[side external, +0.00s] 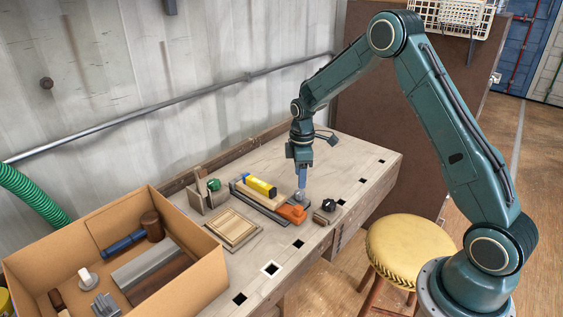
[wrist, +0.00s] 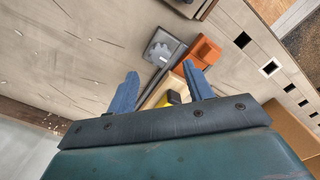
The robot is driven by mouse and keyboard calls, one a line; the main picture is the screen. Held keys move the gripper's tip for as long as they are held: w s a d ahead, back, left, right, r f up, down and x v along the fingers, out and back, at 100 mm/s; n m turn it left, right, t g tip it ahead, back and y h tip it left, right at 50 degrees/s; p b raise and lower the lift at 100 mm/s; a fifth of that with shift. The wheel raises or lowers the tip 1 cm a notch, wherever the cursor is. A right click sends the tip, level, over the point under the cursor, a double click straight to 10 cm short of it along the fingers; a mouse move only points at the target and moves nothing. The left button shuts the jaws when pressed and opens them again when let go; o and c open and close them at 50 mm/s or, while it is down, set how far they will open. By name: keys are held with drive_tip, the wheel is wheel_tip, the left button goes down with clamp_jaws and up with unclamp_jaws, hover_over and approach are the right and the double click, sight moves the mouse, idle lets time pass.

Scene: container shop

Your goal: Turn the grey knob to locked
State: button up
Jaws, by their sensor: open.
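The grey knob (wrist: 158,51) has a lobed edge and sits on a darker grey plate (wrist: 176,46) in the wrist view. In the side view the knob (side external: 300,196) is small and partly hidden by my fingers. Which marking it points at is too small to read. My gripper (wrist: 160,70) is open, its two blue fingers apart with nothing held. In the wrist view the knob shows just beyond the gap between the fingertips. In the side view my gripper (side external: 301,185) points down right at the knob; whether it touches cannot be told.
An orange block (side external: 292,213) sits close beside the knob. A yellow and black tool (side external: 259,187) lies on a wooden block behind it. A wooden tray (side external: 233,228), a green-knobbed stand (side external: 196,200) and a cardboard box (side external: 196,234) are to the left. The bench's right end is clear.

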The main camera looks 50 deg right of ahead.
sight(300, 192)
drive_tip(key=shift+f, duration=2.9)
drive_tip(key=c, duration=1)
